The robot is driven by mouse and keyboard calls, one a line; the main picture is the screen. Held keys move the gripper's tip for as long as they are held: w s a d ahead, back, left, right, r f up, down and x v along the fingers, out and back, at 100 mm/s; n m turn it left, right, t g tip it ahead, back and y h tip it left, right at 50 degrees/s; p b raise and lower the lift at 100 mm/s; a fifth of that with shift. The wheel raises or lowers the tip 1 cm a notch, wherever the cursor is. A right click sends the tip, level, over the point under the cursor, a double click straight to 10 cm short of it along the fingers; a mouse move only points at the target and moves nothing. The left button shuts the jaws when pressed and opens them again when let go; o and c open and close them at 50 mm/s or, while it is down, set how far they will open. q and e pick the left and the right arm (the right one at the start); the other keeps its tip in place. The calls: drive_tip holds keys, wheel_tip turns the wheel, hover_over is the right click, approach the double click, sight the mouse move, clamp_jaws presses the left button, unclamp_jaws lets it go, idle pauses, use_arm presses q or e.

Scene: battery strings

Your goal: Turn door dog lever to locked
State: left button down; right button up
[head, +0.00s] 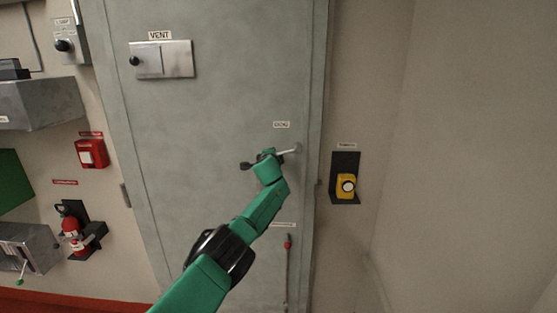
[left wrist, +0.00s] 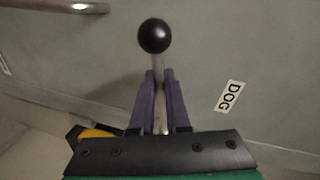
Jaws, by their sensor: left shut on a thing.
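The door dog lever (head: 289,151) is a thin metal rod on the grey door, near its right edge, just below a small white label (head: 281,124). It lies nearly level, its right end at the door's edge and its dark knob to the left, slightly lower. My left gripper (head: 265,157) is at the lever and covers its middle. In the left wrist view the purple fingers (left wrist: 160,98) are shut on the rod, with the black ball knob (left wrist: 155,36) beyond them. The DOG label (left wrist: 229,96) is to the right. My right gripper is not in view.
A vent plate (head: 178,59) is on the upper door. A red-tipped rod (head: 288,243) stands below the lever. A yellow device (head: 346,186) is on the wall right of the door. A fire extinguisher (head: 72,228) hangs at left. The door around the lever is clear.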

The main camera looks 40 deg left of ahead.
use_arm(q)
drive_tip(key=shift+r+m, duration=0.3)
drive_tip(key=shift+r, duration=0.3)
drive_tip(key=shift+a+r+m+y+p, duration=0.1)
drive_tip(key=shift+r+m+y+p, duration=0.2)
drive_tip(key=shift+r+m+p, duration=0.25)
drive_tip(key=shift+m, duration=0.25)
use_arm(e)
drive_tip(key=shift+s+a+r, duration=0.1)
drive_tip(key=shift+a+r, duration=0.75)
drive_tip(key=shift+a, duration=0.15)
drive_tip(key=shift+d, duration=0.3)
use_arm(q)
drive_tip(key=c, duration=0.9)
unclamp_jaws()
